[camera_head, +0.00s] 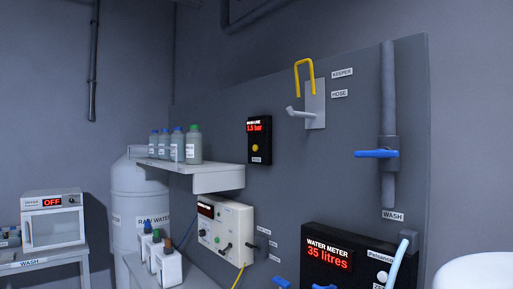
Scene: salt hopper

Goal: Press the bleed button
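A small black box (259,140) is fixed to the grey wall panel, near the middle of the view. Its red display reads about 1.5 bar. A round yellow button (255,148) sits below the display, with a small label under it too fine to read. A white control box (225,229) lower down also has a display, a green button (217,239) and several knobs, their labels unreadable. I cannot tell for certain which button is marked bleed. My gripper is not in view.
A shelf (218,181) with several capped bottles juts out left of the black box. A yellow hook (304,75), a blue-handled valve (376,153) and a water meter (345,261) reading 35 litres are on the right. A pale tank (130,195) stands behind, left.

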